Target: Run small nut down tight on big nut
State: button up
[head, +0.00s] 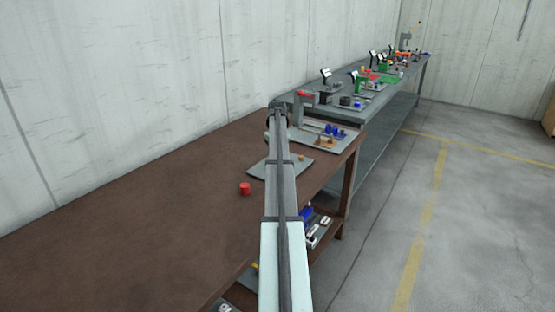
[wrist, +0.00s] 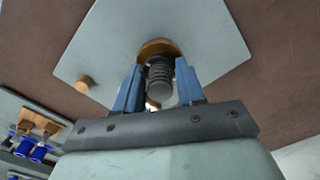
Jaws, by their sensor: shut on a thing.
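In the wrist view, a grey threaded screw (wrist: 160,72) rises from a grey plate (wrist: 215,45), with a bronze nut (wrist: 155,48) around its base. The two blue fingers of my gripper (wrist: 159,68) stand on either side of the screw, closed in at the bronze nut. The fingers hide part of the nut, so I cannot tell the small nut from the big one or see any gap between them. A small bronze piece (wrist: 153,104) shows low between the fingers. In the head view my arm hides the screw.
A separate bronze piece (wrist: 84,83) stands on the plate, left of the screw. Another plate with blue and bronze parts (wrist: 38,140) lies at lower left. In the head view, a red cylinder (head: 244,188) stands on the brown table (head: 150,225), whose left part is clear.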

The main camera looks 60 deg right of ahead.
jog(key=m, duration=0.4)
jog(key=shift+m, duration=0.7)
jog(key=shift+m, duration=0.8)
jog(key=shift+m, duration=0.8)
jog(key=o, duration=0.7)
jog(key=shift+c, duration=0.2)
